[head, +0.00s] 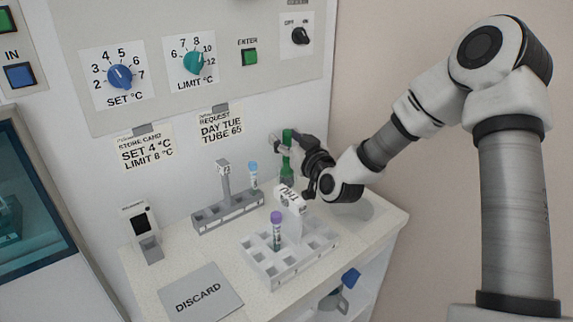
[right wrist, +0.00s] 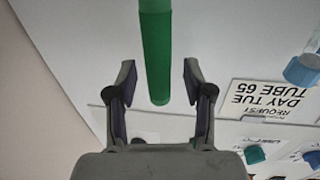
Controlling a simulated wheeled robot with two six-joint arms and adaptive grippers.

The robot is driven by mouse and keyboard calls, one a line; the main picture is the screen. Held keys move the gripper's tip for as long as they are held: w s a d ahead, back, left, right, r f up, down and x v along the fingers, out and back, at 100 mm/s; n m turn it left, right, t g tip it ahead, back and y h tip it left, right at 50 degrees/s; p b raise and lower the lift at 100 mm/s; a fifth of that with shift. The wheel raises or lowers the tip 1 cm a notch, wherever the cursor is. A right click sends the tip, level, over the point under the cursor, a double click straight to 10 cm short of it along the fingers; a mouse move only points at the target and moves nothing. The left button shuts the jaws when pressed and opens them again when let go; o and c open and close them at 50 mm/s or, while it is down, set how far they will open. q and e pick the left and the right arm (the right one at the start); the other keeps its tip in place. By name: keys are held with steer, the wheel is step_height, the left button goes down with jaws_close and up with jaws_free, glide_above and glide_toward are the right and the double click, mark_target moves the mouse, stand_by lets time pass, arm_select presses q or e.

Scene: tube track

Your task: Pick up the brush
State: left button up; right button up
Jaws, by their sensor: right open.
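The brush's green handle (head: 287,138) stands upright at the back right of the counter. Its lower end is in or behind a dark green, see-through base (head: 287,173), and I cannot make out its bristles. My right gripper (head: 280,146) is at the handle, reaching in from the right. In the right wrist view the green handle (right wrist: 157,55) lies between the two open fingers (right wrist: 158,88), with a gap on each side. My left gripper is not in view.
A grey rack (head: 228,212) with a blue-capped tube and a pale rack (head: 288,260) with a purple-capped tube (head: 276,230) stand in front. A small device (head: 142,235) and the DISCARD pad (head: 200,290) are at left. The wall panel (head: 150,95) rises close behind.

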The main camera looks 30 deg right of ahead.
jaws_close()
steer(key=shift+r, duration=0.1)
